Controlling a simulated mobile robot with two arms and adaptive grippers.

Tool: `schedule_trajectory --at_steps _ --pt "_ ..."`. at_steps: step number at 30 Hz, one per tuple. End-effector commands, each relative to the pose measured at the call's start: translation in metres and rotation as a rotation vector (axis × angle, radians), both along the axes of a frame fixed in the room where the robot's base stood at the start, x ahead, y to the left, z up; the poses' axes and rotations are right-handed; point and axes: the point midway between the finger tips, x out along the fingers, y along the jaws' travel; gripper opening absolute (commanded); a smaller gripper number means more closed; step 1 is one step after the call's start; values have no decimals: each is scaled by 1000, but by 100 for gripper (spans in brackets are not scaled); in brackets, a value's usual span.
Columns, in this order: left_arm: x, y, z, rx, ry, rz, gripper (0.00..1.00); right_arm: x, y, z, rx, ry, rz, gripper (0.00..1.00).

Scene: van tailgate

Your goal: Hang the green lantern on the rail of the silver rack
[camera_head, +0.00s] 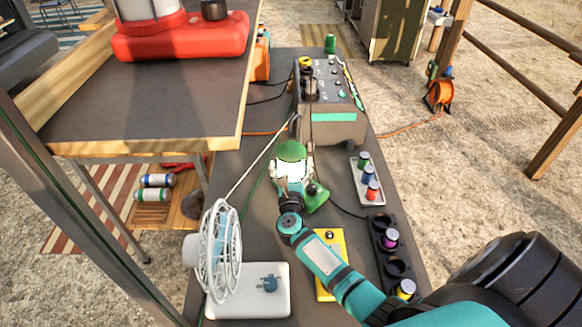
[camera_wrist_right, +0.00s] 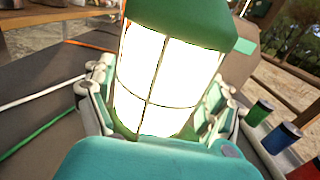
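The green lantern (camera_head: 291,168) has a green cap and bright white panes. It stands out near the middle of the head view and fills the centre of the right wrist view (camera_wrist_right: 165,75). My right gripper (camera_head: 291,176) reaches in from the lower right. Its fingers lie against both sides of the lantern, which looks upright. I cannot tell whether the lantern's base touches the bench. A thin silver bar (camera_head: 262,157) slants just left of the lantern, apart from it. It may be the silver rack's rail; the rest of the rack is unclear. My left gripper is out of view.
A grey control box (camera_head: 330,128) is behind the lantern. Spools in a white holder (camera_head: 369,200) and a black cup holder (camera_head: 381,219) line the right edge. A raised tabletop (camera_head: 150,110) overhangs the left.

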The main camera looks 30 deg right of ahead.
Motion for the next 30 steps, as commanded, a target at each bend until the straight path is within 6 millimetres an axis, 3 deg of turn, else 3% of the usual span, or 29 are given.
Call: schedule_trajectory --at_steps 14,24,27,30 --pt "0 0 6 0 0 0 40 0 0 1 -3 3 2 99" --pt "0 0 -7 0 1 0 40 -65 42 -4 5 2 0 99" --pt "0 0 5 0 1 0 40 -63 41 29 4 -6 -2 99" --pt "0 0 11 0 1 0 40 -63 41 49 4 -4 -1 99"
